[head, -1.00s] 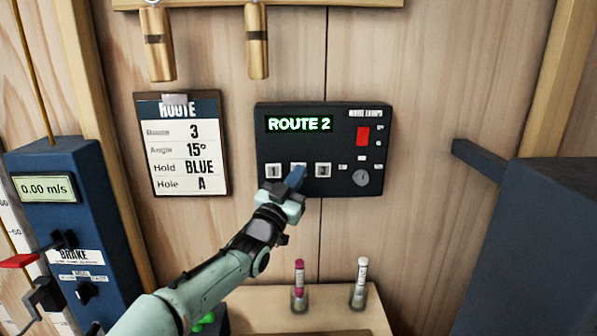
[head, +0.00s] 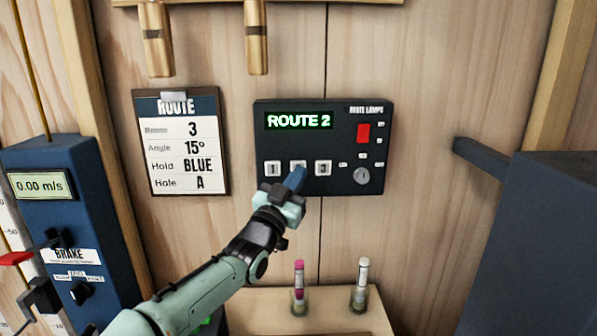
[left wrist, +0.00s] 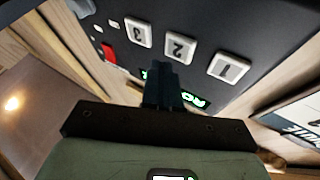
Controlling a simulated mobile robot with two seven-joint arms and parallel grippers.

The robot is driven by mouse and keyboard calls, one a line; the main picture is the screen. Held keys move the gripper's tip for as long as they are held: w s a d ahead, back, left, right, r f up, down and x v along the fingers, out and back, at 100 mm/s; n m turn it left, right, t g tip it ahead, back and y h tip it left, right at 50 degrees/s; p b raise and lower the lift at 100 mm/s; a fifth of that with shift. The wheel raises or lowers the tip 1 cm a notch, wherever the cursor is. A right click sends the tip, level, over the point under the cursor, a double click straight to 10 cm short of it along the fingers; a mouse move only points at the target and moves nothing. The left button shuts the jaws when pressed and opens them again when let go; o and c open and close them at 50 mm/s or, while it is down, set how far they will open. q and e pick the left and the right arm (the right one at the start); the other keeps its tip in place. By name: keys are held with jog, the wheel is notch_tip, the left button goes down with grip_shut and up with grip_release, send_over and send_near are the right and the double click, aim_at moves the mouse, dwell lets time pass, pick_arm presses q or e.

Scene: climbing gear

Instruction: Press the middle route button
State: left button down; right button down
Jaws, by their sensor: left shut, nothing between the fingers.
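The dark route panel (head: 345,140) is on the wooden wall, and its green display (head: 299,121) reads "ROUTE 2". Below the display is a row of three white buttons marked 1 (head: 273,168), 2 (head: 297,165) and 3 (head: 323,168). The middle button, 2, is partly covered by my left gripper in the head view. It shows whole and upside down in the left wrist view (left wrist: 180,48). My left gripper (head: 297,176) is shut and empty, its blue fingertips right by button 2. I cannot tell whether they touch it. My right gripper is not in view.
A red switch (head: 363,133) and a grey knob (head: 362,176) are on the panel's right. A route card (head: 180,142) hangs to the left. Two small vials (head: 299,288) stand on a shelf below. A blue brake unit (head: 70,220) is at left, a dark block (head: 540,250) at right.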

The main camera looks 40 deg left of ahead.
pick_arm(q)
jog(key=s+d+b, duration=0.3)
jog(key=shift+s+b, duration=0.25)
jog(key=shift+b, duration=0.05)
jog(key=shift+f, duration=0.1)
dwell(0.6)
